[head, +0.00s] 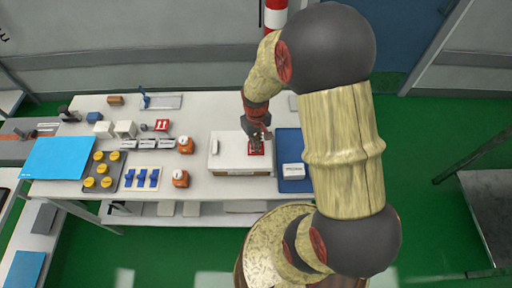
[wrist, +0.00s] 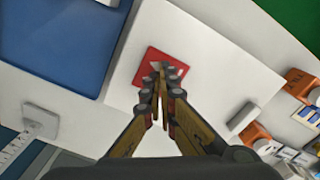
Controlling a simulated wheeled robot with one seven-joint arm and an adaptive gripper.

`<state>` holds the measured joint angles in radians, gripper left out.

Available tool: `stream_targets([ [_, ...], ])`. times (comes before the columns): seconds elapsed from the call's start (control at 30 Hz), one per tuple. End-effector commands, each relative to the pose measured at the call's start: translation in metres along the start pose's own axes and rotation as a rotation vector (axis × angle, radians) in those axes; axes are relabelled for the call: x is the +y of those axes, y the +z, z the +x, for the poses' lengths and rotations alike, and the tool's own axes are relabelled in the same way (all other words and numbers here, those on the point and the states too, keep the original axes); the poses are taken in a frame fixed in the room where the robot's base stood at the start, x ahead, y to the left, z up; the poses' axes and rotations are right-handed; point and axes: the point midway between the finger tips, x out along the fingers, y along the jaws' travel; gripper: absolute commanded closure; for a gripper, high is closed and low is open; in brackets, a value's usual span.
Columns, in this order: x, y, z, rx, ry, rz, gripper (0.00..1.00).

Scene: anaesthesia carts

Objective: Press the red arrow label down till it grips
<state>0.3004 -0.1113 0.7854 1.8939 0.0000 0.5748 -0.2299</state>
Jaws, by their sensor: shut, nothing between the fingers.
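The red arrow label (head: 256,148) lies on the top of a white box (head: 228,155) on the table. In the wrist view the label (wrist: 153,57) is a red square with a pale mark, partly hidden by my fingers. My gripper (head: 258,138) is shut and empty, with its fingertips (wrist: 161,68) over the label. Whether the fingertips touch the label, I cannot tell. The label looks flat on the box top, and its edges under the fingers are hidden.
A blue tray (head: 290,145) with a small white box (head: 292,171) stands right of the white box. To the left are orange devices (head: 185,145), a dark tray with yellow round pieces (head: 119,171) and a blue sheet (head: 58,158). A small white piece (head: 214,146) lies on the white box.

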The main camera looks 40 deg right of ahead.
Motion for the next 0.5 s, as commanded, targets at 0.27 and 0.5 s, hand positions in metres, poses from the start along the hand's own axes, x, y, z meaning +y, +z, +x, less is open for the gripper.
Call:
stream_targets([
  [0.27,0.000,0.000,-0.023,0.001,0.000,0.000,1.00],
  [0.5,0.000,-0.001,-0.040,0.002,0.000,0.000,1.00],
])
